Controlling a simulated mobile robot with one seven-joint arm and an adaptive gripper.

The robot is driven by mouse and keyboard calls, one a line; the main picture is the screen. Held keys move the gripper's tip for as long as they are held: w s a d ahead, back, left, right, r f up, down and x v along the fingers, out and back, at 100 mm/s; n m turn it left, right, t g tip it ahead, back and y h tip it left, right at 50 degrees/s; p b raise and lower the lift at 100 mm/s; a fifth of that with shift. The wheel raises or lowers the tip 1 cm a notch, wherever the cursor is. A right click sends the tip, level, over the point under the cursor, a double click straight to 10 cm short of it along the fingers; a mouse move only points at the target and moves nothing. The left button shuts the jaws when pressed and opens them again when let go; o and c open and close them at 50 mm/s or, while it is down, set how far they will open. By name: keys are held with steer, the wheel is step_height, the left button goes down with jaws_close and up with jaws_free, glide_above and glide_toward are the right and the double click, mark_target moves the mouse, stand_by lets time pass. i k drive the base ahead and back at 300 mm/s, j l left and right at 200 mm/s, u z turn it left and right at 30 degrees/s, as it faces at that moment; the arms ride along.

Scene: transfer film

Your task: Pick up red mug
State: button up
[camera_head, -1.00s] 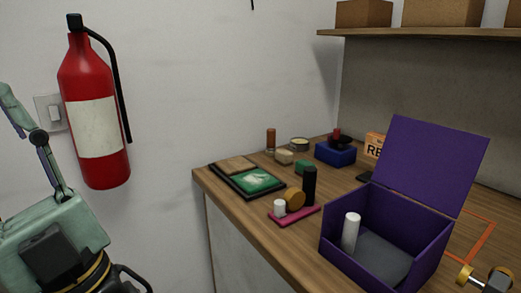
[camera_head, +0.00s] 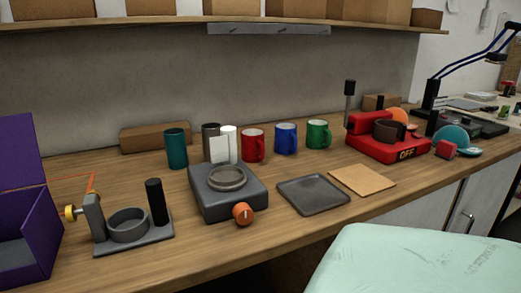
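The red mug (camera_head: 252,145) stands upright on the wooden counter, in a row of mugs toward the back. Its handle is on its right side, toward the blue mug (camera_head: 286,138). A white cylinder (camera_head: 230,144) stands close to its left. The grey device with a round ring (camera_head: 228,190) stands in front and to the left, apart from the mug's base. My gripper is not in view, so its opening and anything in it are hidden.
A green mug (camera_head: 318,134) stands to the right and a teal cup (camera_head: 176,149) to the left. A grey tray (camera_head: 313,194) and tan board (camera_head: 362,180) lie in front. A red machine marked OFF (camera_head: 388,142) is further right. A shelf (camera_head: 150,24) runs above.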

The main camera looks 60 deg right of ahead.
mark_target(252, 139)
steer(key=k+z, duration=0.1)
steer(key=z, duration=1.55)
steer(key=l+u, duration=0.1)
steer(key=u, duration=0.35)
steer(key=l+u, duration=0.1)
steer(key=u, duration=0.4)
steer(key=l+u, duration=0.1)
steer(key=u, duration=0.35)
steer(key=l+u, duration=0.25)
steer(key=k+l+u, duration=0.25)
steer(key=l, duration=0.2)
steer(key=l+u, duration=0.2)
steer(key=l, duration=0.15)
steer(key=k+l, duration=0.1)
steer(key=l, duration=0.2)
steer(key=k+l, duration=0.1)
steer(key=l, duration=0.15)
steer(key=k+l+u, duration=0.1)
steer(key=l, duration=0.2)
steer(key=i+l, duration=0.3)
steer(key=i, duration=0.1)
